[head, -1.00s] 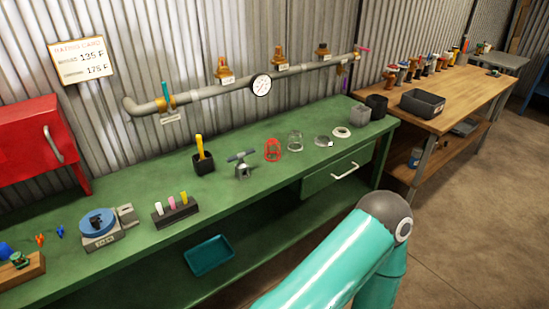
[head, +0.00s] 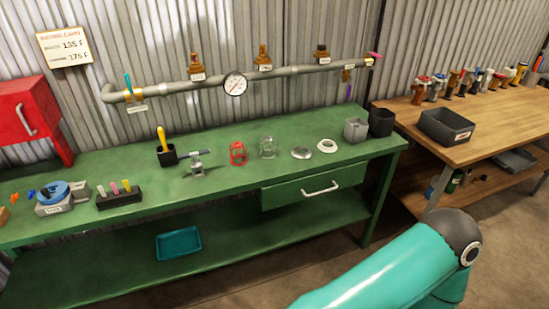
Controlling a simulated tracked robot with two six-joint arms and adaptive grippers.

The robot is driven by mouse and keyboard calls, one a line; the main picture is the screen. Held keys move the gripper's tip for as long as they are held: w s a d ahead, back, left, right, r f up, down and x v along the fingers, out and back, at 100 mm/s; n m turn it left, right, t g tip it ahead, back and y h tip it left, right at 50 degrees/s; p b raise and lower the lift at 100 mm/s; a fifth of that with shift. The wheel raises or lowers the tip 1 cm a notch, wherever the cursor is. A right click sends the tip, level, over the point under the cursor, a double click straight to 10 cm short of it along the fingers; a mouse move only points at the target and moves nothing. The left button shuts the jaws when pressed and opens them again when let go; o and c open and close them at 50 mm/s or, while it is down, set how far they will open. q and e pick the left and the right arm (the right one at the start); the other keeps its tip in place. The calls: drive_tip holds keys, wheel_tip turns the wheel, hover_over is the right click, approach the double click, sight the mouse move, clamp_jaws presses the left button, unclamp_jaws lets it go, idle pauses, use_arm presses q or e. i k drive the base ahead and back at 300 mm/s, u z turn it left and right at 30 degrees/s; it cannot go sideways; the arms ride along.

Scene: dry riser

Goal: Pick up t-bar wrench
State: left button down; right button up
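A small metal piece with a dark T-shaped bar across its top (head: 197,163) stands on the green bench (head: 225,190). It looks like the t-bar wrench or a fitting with a T-handle; I cannot tell which. Left of it a yellow-handled tool (head: 161,135) stands upright in a black holder (head: 167,155). No gripper shows. A teal arm link of mine with a dark joint enters at the bottom right, well in front of the bench, and its gripper is out of the frame.
A red cage (head: 238,153), a clear glass guard (head: 267,148) and two ring-like parts stand right of the T-bar piece. A grey pipe with a gauge (head: 235,84) runs along the wall. A wooden bench (head: 490,115) is at the right. A teal tray (head: 178,243) lies on the lower shelf.

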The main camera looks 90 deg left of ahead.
sight(197, 166)
drive_tip(key=z, duration=0.5)
drive_tip(key=i, duration=0.3)
drive_tip(key=u, duration=2.3)
drive_tip(key=i, duration=0.25)
drive_tip(key=u, duration=2.25)
drive_tip(key=k, duration=0.55)
drive_tip(key=u, duration=0.35)
drive_tip(key=i, duration=1.6)
drive_tip(key=z, duration=0.4)
